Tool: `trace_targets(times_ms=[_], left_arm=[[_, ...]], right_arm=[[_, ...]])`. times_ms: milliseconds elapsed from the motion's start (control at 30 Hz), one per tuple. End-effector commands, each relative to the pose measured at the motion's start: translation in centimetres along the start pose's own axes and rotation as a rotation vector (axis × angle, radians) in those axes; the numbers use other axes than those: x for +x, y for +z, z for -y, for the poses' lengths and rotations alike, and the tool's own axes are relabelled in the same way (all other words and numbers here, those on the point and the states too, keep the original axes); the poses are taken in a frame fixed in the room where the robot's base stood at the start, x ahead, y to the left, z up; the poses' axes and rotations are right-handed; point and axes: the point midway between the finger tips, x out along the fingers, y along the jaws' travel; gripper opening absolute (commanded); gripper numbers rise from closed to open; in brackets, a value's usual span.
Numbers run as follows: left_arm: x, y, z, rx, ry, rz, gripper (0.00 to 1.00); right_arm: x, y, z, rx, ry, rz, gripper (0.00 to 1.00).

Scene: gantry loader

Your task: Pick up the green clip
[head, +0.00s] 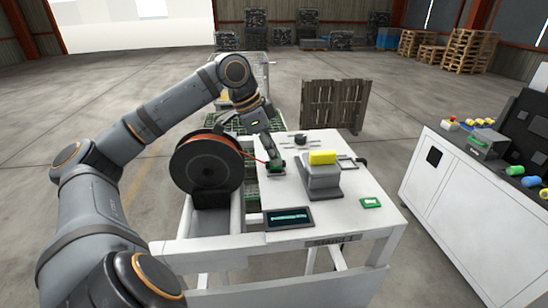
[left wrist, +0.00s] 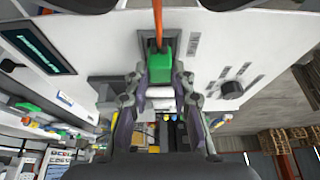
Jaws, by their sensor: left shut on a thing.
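The green clip (head: 276,168) is at the left part of the white table, at the end of an orange-red strand. It also shows in the left wrist view (left wrist: 160,68), between my fingertips, with the orange strand running up from it. My left gripper (head: 274,158) reaches down over it from behind the spool. In the left wrist view my left gripper (left wrist: 160,84) is shut on the green clip. Whether the clip is clear of the surface cannot be told. My right gripper is not in view.
A dark spool (head: 206,166) with orange-red strand stands at the table's left edge. A grey stand with a yellow block (head: 322,157), a dark display (head: 289,218) and a small green piece (head: 371,202) are on the white table (head: 345,219). A white cabinet (head: 462,190) stands right.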

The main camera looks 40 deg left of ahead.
Motion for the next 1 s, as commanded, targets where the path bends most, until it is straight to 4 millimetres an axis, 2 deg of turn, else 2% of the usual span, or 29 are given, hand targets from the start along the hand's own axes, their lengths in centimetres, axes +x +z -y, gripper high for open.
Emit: trace_targets(times_ms=[300, 333, 367, 433, 600, 633, 667, 800, 1000], left_arm=[[-3.4, -1.4, 0.0, 0.001, 0.0, -0.002, 0.0], [-3.5, -1.4, -0.1, 0.001, -0.002, -0.002, 0.0], [-3.4, -0.9, -0.3, 0.002, -0.006, -0.003, 0.0], [-4.8, -0.5, -1.1, 0.001, -0.01, -0.003, 0.0], [-10.2, 0.2, -3.5, 0.001, -0.009, -0.004, 0.0], [-9.9, 1.1, -4.2, 0.002, -0.009, -0.006, 0.0], [-10.4, 1.6, -4.8, 0.001, -0.009, -0.005, 0.0], [-13.3, 3.2, -7.2, 0.0, -0.006, -0.004, 0.0], [-15.5, 4.4, -9.0, 0.0, -0.003, -0.002, 0.0]], right_arm=[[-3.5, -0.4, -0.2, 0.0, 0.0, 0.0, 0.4], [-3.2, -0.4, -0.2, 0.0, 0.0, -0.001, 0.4], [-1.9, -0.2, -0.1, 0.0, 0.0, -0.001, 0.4], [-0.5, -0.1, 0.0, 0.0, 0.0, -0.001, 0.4], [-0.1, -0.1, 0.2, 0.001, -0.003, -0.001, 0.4], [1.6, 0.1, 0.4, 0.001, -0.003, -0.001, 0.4], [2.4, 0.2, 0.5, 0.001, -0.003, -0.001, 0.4], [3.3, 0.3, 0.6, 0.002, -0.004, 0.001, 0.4], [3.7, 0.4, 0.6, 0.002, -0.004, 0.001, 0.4]])
